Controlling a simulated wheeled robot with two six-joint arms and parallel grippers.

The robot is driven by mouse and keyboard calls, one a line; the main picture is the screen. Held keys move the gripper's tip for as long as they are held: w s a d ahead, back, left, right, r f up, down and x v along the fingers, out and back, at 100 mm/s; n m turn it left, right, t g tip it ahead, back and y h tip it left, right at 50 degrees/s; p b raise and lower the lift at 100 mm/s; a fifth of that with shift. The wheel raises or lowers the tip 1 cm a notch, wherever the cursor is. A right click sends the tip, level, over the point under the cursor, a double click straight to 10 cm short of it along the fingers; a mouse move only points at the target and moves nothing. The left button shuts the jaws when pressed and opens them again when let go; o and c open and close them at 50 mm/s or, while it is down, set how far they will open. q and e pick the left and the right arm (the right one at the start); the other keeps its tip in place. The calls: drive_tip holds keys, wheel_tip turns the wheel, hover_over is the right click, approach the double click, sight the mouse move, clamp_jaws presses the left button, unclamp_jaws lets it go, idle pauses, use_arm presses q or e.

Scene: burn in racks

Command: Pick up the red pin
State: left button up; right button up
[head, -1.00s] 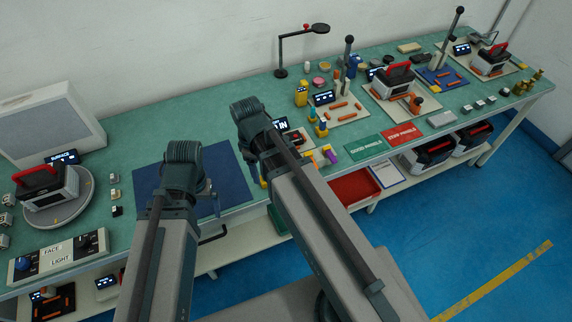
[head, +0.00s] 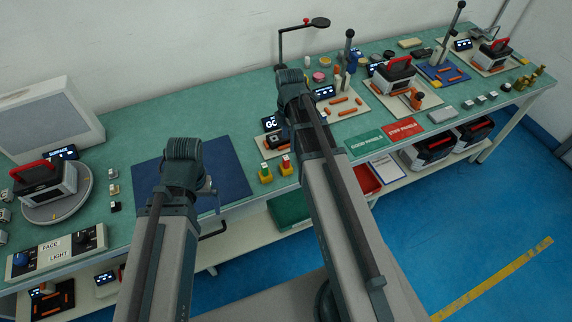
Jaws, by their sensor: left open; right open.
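I see nothing held in either gripper.
A device with a red handle (head: 45,180) sits on a round turntable at left. A panel with knobs (head: 60,250) lies in front. Green (head: 366,142) and red (head: 405,130) panel signs lie right of my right arm. A desk lamp (head: 300,35) stands behind.

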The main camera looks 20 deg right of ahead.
sight(286, 157)
wheel_tip(286, 157, down, 7)
drive_tip(key=b, duration=0.6)
drive_tip(key=shift+f, duration=0.15)
drive_tip(key=f+b, duration=0.1)
drive_tip(key=b, duration=0.1)
drive_tip(key=f+b, duration=0.3)
drive_tip(key=f, duration=0.1)
drive_tip(key=shift+w+a+f+b, duration=0.2)
drive_tip(key=shift+w+a+b, duration=0.2)
drive_tip(key=shift+r, duration=0.1)
clamp_jaws()
